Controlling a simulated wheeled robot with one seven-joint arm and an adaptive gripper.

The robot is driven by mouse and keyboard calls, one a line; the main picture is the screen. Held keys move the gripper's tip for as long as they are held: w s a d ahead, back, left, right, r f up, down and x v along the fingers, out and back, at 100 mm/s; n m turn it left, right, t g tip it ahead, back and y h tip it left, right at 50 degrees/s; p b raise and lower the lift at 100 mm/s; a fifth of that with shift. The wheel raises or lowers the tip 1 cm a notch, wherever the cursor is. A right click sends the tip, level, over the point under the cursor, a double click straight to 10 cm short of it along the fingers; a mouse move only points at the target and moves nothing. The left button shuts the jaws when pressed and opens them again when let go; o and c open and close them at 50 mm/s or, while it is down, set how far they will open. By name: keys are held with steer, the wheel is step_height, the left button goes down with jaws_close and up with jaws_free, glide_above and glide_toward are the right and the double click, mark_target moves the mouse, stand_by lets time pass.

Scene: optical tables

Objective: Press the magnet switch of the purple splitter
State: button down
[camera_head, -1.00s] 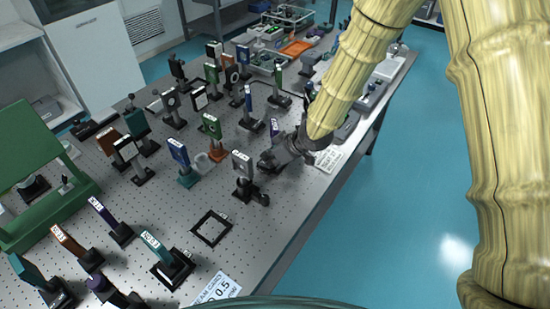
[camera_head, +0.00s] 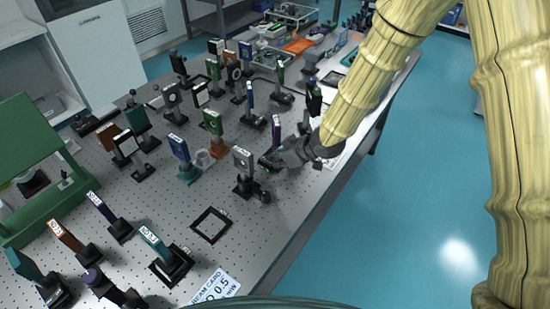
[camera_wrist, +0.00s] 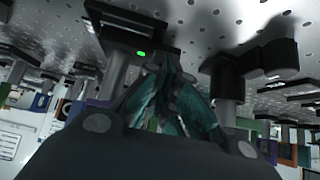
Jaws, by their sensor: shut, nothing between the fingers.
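A slim purple-blue plate (camera_head: 276,132) with a white label, apparently the purple splitter, stands upright beside my gripper in the head view. Its foot is hidden behind the gripper there. My gripper (camera_head: 268,161) is low over the table near its front edge. In the wrist view, the table appears at the top. A black base (camera_wrist: 125,35) with a lit green indicator (camera_wrist: 141,54) carries a grey post, with a bit of purple (camera_wrist: 97,103) below it. The teal fingers of my gripper (camera_wrist: 168,75) are shut and empty, close beside this base. I cannot tell whether they touch it.
A grey mount (camera_head: 243,170) stands left of my gripper; a dark post and base (camera_wrist: 240,75) are close right of the fingers in the wrist view. Several other mounts crowd the table behind. A flat black square frame (camera_head: 211,224) lies nearer, with bare table around it.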

steer(key=shift+s+d+r+p, duration=0.15)
steer(key=shift+d+r+p, duration=0.15)
steer(key=shift+r+p, duration=0.1)
steer(key=d+f+p+v, duration=0.1)
steer(key=p+v, duration=0.4)
steer(key=v, duration=0.3)
steer(key=shift+s+d, duration=0.3)
steer(key=shift+s, duration=0.25)
